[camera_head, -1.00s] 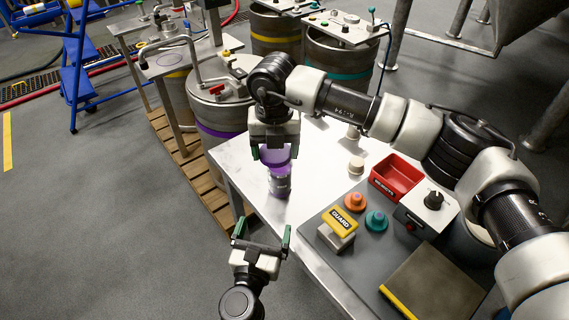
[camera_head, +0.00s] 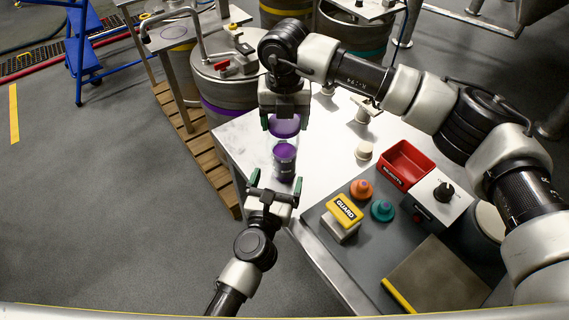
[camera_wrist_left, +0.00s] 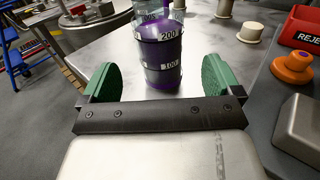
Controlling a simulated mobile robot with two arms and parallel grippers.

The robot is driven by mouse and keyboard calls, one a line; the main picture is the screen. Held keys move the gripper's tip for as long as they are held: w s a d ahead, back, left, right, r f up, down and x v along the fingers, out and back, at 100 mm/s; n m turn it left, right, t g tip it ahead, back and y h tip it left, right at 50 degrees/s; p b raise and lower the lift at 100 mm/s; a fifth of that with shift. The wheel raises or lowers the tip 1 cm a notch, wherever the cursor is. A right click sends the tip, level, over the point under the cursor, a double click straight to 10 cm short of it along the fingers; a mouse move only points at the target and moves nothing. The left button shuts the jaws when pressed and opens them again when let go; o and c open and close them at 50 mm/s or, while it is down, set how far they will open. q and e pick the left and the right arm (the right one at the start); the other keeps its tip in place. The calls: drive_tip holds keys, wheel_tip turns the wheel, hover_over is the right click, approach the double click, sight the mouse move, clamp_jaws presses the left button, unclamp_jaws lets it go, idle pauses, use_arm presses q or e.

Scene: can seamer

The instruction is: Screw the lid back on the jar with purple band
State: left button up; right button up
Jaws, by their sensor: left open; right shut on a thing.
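The jar with purple markings (camera_head: 284,165) stands upright near the left edge of the steel table. In the left wrist view the jar (camera_wrist_left: 163,60) shows the marks 100 and 200. My right gripper (camera_head: 285,121) is shut on a purple lid (camera_head: 284,128) above the jar. A pale, partly see-through stretch shows between lid and dark purple part; whether it belongs to the jar is unclear. My left gripper (camera_head: 276,181) is open on the near side of the jar, its green fingers (camera_wrist_left: 214,78) spread left and right of it. I cannot see either finger touching it.
The steel table (camera_head: 240,145) carries a small pale cap (camera_head: 364,151), a red bin (camera_head: 405,162), orange (camera_head: 361,190) and teal (camera_head: 382,210) knobs and a yellow-topped GUARD block (camera_head: 344,215) to the right. A keg (camera_head: 222,90) stands behind on a wooden pallet (camera_head: 205,150).

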sight(281, 168)
use_arm(q)
drive_tip(key=x, duration=0.7)
drive_tip(key=shift+c, duration=0.3)
drive_tip(key=shift+s, duration=0.1)
drive_tip(key=c, duration=1.3)
use_arm(e)
drive_tip(key=shift+f, duration=2.5)
drive_tip(key=shift+f, duration=0.9)
drive_tip(key=shift+f, duration=0.55)
use_arm(q)
clamp_jaws()
use_arm(e)
drive_tip(key=m, duration=0.7)
drive_tip(key=shift+a, duration=0.1)
